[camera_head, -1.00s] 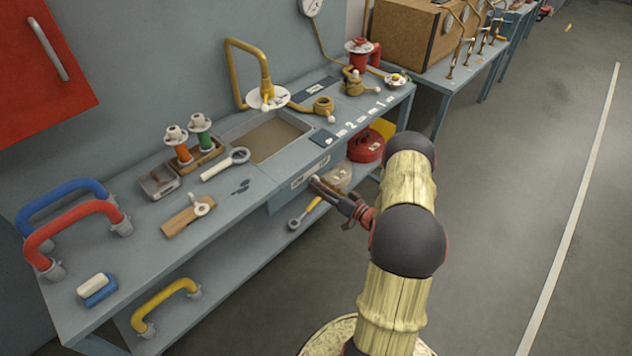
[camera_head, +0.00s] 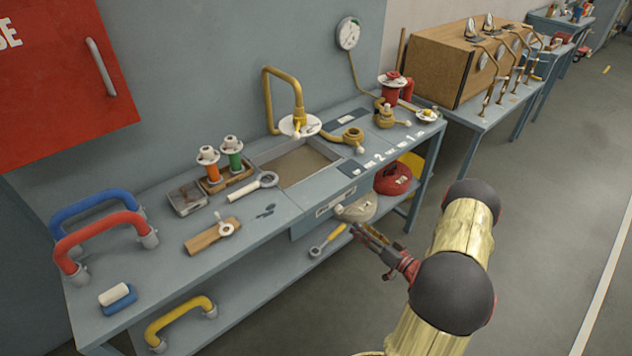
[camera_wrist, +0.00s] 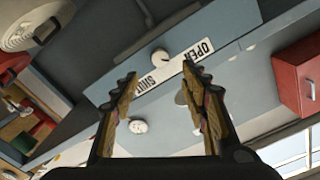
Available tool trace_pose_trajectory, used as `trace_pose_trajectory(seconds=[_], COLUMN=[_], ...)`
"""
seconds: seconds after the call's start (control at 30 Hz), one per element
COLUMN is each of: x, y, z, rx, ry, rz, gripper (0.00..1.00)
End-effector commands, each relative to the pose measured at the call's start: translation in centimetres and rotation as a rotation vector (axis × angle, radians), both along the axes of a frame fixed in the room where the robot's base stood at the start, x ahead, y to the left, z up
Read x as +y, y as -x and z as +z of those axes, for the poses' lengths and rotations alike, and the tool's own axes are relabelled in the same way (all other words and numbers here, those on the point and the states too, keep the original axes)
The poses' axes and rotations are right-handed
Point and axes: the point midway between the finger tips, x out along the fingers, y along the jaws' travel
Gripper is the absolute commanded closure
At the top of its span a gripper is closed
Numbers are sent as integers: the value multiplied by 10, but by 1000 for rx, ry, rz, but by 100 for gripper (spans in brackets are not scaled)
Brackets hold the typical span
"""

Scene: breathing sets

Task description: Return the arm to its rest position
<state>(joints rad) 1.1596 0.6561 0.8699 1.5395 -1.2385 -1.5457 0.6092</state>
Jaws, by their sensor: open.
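My gripper (camera_head: 368,240) is in front of the workbench, near the bench's front edge and the lower shelf in the head view. In the wrist view my gripper (camera_wrist: 160,85) shows its two fingers spread apart with nothing between them. Past the fingers a white label (camera_wrist: 178,68) reads OPEN and SHUT, with a round knob on the panel. My arm reaches from the lower right of the head view, bent at dark joints.
The workbench (camera_head: 270,220) holds a basin, a brass tap (camera_head: 285,100), valves and hoses. Red (camera_head: 105,228) and blue handles stand at its left. A red coil (camera_head: 393,178) lies on the shelf. A red cabinet (camera_head: 60,80) hangs at upper left. Open floor (camera_head: 560,220) lies right.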

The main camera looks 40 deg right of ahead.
Motion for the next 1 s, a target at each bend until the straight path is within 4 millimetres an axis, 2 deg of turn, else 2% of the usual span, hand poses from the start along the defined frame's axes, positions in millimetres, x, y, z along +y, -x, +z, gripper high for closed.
trace_pose_trajectory(seconds=[0.2, 0.27, 0.37, 0.47, 0.5, 0.6, 0.7, 0.77, 0.87, 0.97, 1.0], x=[0, 0, -6, -16, -19, -33, -52, -59, -66, -63, -58], y=[0, 0, 1, 13, 22, 51, 82, 98, 120, 137, 142], z=[0, -6, -31, -77, -98, -137, -151, -151, -135, -103, -88], rx=[-1, 20, 112, 283, 368, 577, 773, 884, 1057, 1212, 1270], ry=[7, 28, 71, 107, 117, 140, 169, 186, 209, 227, 231], rz=[0, -1, -19, -71, -95, -153, -207, -230, -255, -268, -271], gripper=[55, 55, 55, 55, 55, 55, 55, 55, 55, 55, 55])
